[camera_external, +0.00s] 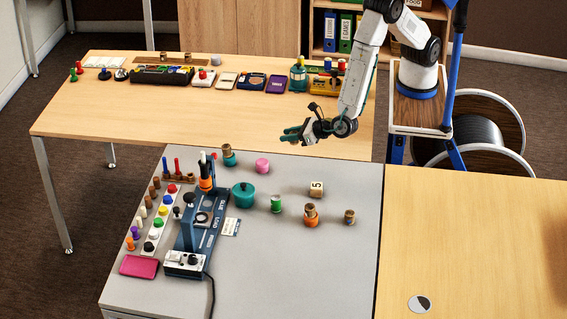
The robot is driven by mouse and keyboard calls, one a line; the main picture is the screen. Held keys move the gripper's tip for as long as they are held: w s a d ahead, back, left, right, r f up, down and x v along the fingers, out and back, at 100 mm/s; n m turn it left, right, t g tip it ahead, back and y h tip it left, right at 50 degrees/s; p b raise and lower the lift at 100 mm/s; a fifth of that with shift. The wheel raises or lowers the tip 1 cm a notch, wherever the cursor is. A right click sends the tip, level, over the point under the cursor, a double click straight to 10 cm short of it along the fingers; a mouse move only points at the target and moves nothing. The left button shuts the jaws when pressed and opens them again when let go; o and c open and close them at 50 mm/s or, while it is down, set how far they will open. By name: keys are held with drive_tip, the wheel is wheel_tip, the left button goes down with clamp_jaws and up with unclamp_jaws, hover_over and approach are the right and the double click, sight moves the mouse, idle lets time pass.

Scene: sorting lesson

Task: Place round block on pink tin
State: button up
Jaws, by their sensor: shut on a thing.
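The pink tin (262,165) stands upright near the back of the grey table, with nothing visible on top of it. My gripper (290,134) is in the air above the back edge of the grey table, pointing left, above and slightly right of the pink tin in the picture. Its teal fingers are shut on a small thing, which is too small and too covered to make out. I cannot tell whether it is the round block. A wooden round piece sits on a teal tin (229,159), and another on an orange tin (311,220).
A green cylinder (276,204), a teal pot (243,195), a cube marked 5 (317,188) and a small brown piece (350,217) stand around the middle. A blue device (200,225) and rows of pegs fill the left. The front right of the grey table is clear.

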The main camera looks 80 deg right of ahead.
hover_over(258, 160)
drive_tip(key=shift+w+a+f, duration=0.1)
drive_tip(key=shift+a+f, duration=0.05)
drive_tip(key=shift+f, duration=2.15)
drive_tip(key=shift+f, duration=0.15)
drive_tip(key=o, duration=0.9)
drive_tip(key=shift+o, duration=0.2)
